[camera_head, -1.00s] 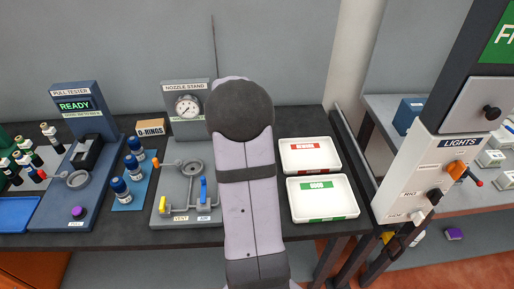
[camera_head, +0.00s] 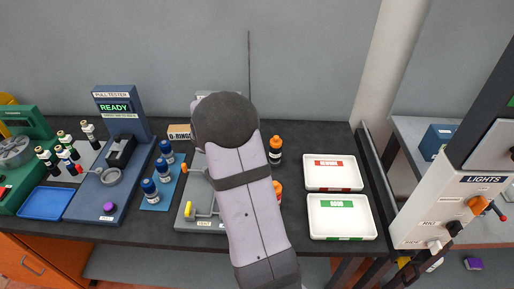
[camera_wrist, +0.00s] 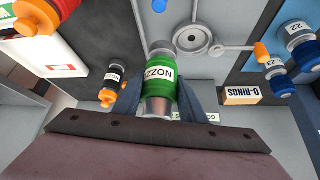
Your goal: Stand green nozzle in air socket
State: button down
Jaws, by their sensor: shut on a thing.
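The green nozzle (camera_wrist: 161,88), with a white label and grey metal ends, is between the fingers of my gripper (camera_wrist: 160,98) in the wrist view. My gripper is shut on it. A round grey socket (camera_wrist: 193,38) of the nozzle stand lies just beyond the nozzle, up and to the right; I cannot read a label on it. In the head view, my arm covers most of the nozzle stand (camera_head: 187,217), its socket, my gripper and the green nozzle.
Orange-topped nozzles (camera_head: 275,150) stand right of my arm. One (camera_wrist: 108,88) is close left of my gripper in the wrist view. Blue nozzles (camera_head: 164,170) and the O-rings box (camera_head: 179,131) are left of the stand. White trays (camera_head: 333,173) lie to the right.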

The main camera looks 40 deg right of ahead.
jog(key=w+a+r, duration=0.1)
jog(key=w+a, duration=0.1)
jog(key=w, duration=0.3)
jog(key=shift+w+a+r+n, duration=0.15)
jog(key=shift+w+n, duration=0.15)
jog(key=shift+f+b, duration=1.4)
jog(key=shift+f, duration=1.5)
jog(key=shift+s+b, duration=0.1)
jog(key=shift+b, duration=0.85)
jog(key=shift+f+b, duration=0.6)
jog(key=shift+b, duration=0.15)
dwell(0.3)
